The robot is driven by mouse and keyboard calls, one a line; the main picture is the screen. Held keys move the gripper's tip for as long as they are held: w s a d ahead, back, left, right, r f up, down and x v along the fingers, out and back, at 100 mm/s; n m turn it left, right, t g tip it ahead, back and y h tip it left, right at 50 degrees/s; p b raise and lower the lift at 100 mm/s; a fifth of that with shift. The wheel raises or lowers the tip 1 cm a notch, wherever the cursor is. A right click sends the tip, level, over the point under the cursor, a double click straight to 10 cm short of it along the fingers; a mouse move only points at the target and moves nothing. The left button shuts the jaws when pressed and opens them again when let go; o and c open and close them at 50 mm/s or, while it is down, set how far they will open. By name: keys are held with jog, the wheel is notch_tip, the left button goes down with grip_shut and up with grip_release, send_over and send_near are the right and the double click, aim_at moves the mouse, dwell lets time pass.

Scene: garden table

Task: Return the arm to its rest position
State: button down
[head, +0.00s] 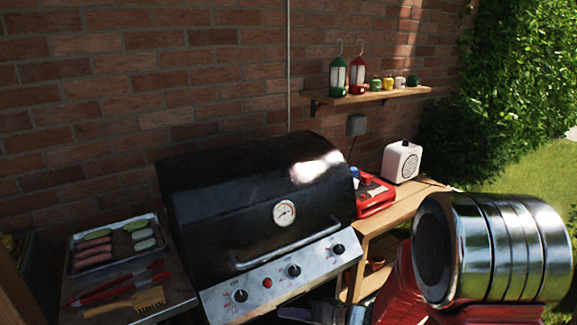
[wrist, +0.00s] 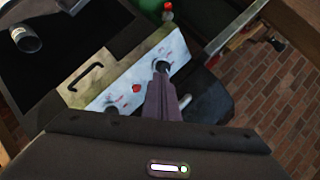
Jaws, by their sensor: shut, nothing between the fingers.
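My gripper (wrist: 161,68) shows in the wrist view, its narrow fingers together with nothing between them. The fingers point toward the front panel of the grill (wrist: 112,95), near a control knob; I cannot tell whether they touch it. In the head view the black grill (head: 240,185) has its lid down. My arm fills the lower right of the head view, and I cannot make out the gripper clearly there.
A tray (head: 153,217) of sausages and vegetable slices, red tongs (head: 120,284) and a brush (head: 135,302) lie left of the grill. A red case (head: 372,197) and a white speaker (head: 402,161) stand on the wooden table right of it. Lanterns stand on a wall shelf (head: 370,97).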

jog(key=s+d+r+m+g+h, duration=0.1)
jog(key=s+d+r+g+h, duration=0.15)
jog(key=s, duration=0.55)
jog(key=s+d+r+g+h, duration=0.1)
jog(key=s+r+g, duration=0.25)
jog(key=s, duration=0.45)
jog(key=s+d+r+t+h, duration=0.2)
jog(key=s+d+r+h, duration=0.1)
jog(key=d+r, duration=0.3)
jog(key=s+d+r+t+h, duration=0.3)
jog(key=d+r+h, duration=0.1)
jog(key=d+r, duration=0.2)
jog(key=shift+r+n, duration=0.4)
jog(key=shift+r, duration=0.35)
